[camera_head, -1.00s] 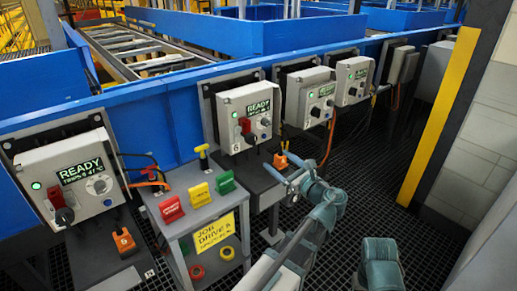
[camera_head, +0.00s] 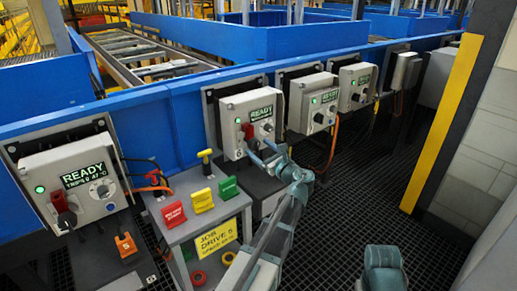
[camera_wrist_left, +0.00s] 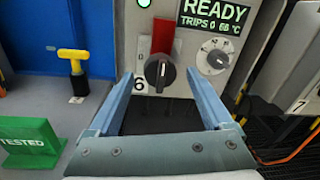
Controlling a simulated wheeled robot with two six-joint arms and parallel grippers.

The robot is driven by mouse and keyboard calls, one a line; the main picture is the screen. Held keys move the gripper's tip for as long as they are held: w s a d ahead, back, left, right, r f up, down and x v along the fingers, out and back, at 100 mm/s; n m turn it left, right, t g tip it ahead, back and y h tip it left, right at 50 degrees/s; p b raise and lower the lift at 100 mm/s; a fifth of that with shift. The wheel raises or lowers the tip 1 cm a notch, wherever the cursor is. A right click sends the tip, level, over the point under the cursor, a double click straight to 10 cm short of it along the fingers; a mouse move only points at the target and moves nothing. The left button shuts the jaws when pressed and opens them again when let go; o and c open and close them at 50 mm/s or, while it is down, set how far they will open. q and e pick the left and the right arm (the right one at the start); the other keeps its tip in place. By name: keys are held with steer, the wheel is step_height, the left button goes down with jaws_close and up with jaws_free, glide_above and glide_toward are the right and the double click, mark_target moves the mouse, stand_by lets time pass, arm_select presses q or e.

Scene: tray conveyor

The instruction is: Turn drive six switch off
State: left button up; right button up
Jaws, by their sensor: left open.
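The drive six box (camera_head: 232,107) is light grey, with a lit READY display, a green light and a "6" label. In the left wrist view its black rotary switch (camera_wrist_left: 159,71) stands roughly upright in front of a red plate (camera_wrist_left: 163,36). A smaller grey dial (camera_wrist_left: 216,57) sits to its right. My left gripper (camera_head: 263,151) is open and empty, just below and in front of the box. In the left wrist view its fingertips (camera_wrist_left: 160,76) lie either side of the switch; contact is not visible. My right gripper is out of view.
A grey cart (camera_head: 207,218) left of the arm holds red, yellow and green tags. In the left wrist view the green one (camera_wrist_left: 30,143) reads TESTED. Similar boxes stand left (camera_head: 75,180) and right (camera_head: 313,105). An orange cable (camera_head: 333,140) hangs to the right.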

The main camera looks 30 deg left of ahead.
arm_select(q)
steer(key=shift+w+a, duration=0.2)
steer(key=shift+a, duration=0.25)
jaws_close()
